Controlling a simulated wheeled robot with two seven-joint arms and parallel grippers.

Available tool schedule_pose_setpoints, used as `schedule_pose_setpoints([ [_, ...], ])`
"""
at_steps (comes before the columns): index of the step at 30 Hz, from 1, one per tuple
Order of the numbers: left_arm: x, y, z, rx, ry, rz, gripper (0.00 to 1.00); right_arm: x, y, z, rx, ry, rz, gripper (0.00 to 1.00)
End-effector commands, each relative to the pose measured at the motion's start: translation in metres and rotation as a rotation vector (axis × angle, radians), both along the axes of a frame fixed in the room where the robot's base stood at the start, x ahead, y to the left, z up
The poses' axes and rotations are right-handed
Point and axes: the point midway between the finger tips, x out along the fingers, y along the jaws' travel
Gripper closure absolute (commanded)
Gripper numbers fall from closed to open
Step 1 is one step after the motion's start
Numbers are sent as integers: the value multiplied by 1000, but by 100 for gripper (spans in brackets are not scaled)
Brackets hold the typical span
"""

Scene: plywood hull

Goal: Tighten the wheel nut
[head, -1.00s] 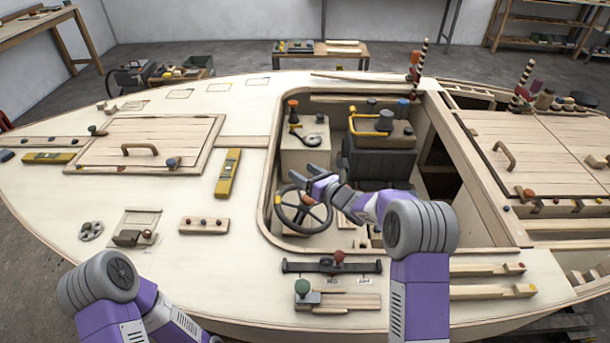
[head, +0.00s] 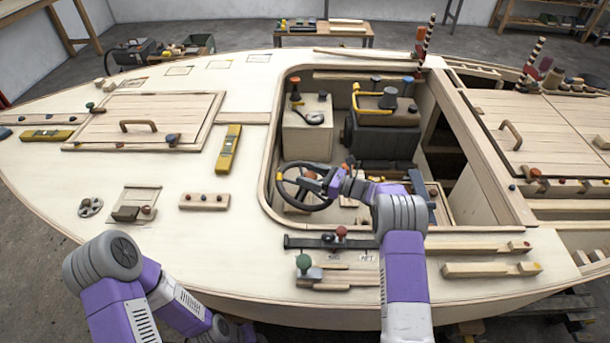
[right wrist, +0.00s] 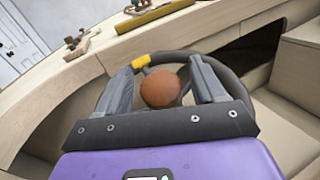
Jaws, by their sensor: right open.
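The dark steering wheel (head: 291,204) stands in the cockpit opening, with a yellow mark on its rim. The right wrist view shows the wheel rim (right wrist: 236,84) and a round brown-orange knob (right wrist: 161,88) at its middle, seemingly the wheel nut. My right gripper (head: 320,180) is over the wheel's hub. Its two grey fingers (right wrist: 160,85) are open, one on each side of the knob, with visible gaps. Whether the fingertips reach past the knob is hard to tell. My left arm is at the lower left of the head view; its gripper is out of view.
The cockpit coaming (head: 272,150) surrounds the wheel. A pale box (head: 307,135) and a dark engine-like block (head: 380,140) stand behind it. A black bar (head: 305,242) and a green-knobbed lever (head: 304,263) sit on the near deck.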

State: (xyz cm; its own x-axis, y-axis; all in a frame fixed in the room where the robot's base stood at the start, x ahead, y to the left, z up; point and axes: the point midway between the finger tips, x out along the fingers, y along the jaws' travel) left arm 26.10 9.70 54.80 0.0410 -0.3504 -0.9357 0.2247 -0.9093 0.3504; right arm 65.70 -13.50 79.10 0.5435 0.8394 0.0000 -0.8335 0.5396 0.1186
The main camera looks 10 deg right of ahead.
Motion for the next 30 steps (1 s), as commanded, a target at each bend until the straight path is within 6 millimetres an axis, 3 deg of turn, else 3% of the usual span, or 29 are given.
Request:
schedule_pose_setpoints([
  [4,0,0,-4,0,0,0,57,7,12,-1,-1,0,1,31],
  [14,0,0,-4,0,0,0,57,10,15,0,0,0,-1,32],
  [24,0,0,-4,0,0,0,57,9,15,0,0,0,-1,82],
  [30,0,0,-4,0,0,0,57,11,14,2,6,13,-49,82],
])
